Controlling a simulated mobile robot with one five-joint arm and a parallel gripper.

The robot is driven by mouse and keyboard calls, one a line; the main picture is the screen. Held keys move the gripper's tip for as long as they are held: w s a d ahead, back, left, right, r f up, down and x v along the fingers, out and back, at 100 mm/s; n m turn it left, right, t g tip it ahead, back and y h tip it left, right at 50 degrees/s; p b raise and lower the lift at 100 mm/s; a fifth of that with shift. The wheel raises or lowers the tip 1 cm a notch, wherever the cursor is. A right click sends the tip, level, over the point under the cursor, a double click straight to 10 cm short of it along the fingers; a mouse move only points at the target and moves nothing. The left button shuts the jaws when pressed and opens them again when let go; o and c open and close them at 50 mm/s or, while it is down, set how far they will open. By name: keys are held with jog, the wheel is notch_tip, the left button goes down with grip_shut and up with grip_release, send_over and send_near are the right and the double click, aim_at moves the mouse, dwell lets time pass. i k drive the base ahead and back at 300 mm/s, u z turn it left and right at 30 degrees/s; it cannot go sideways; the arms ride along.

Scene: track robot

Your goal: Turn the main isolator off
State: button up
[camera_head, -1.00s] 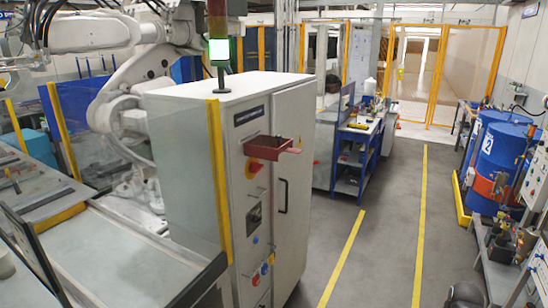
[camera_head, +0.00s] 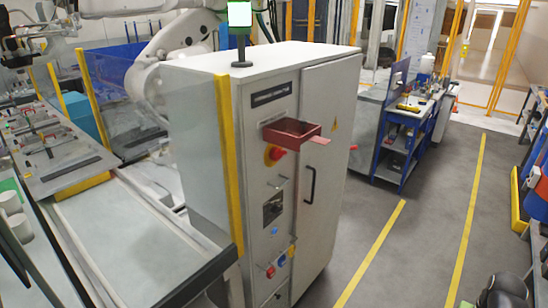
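The grey control cabinet (camera_head: 320,110) stands in the middle of the view, its front panel facing me. A red knob on a yellow backing (camera_head: 274,154) sits high on the panel, just under a red open tray (camera_head: 292,133). A dark rotary switch on a square plate (camera_head: 272,208) sits lower down. I cannot tell for sure which of the two is the main isolator, or read either position. Small red and blue controls (camera_head: 282,259) show near the bottom of the panel. My gripper is not in view.
A clear screen with a yellow post (camera_head: 229,165) stands at the panel's left edge. The red tray juts out over the controls. A blue workbench (camera_head: 397,150) stands behind right. Floor with yellow lines (camera_head: 468,220) is open on the right. A dark rounded object (camera_head: 505,290) is at bottom right.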

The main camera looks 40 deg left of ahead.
aim_at(276, 153)
jog(key=u, duration=4.95)
jog(key=i, duration=0.1)
jog(key=z, duration=3.05)
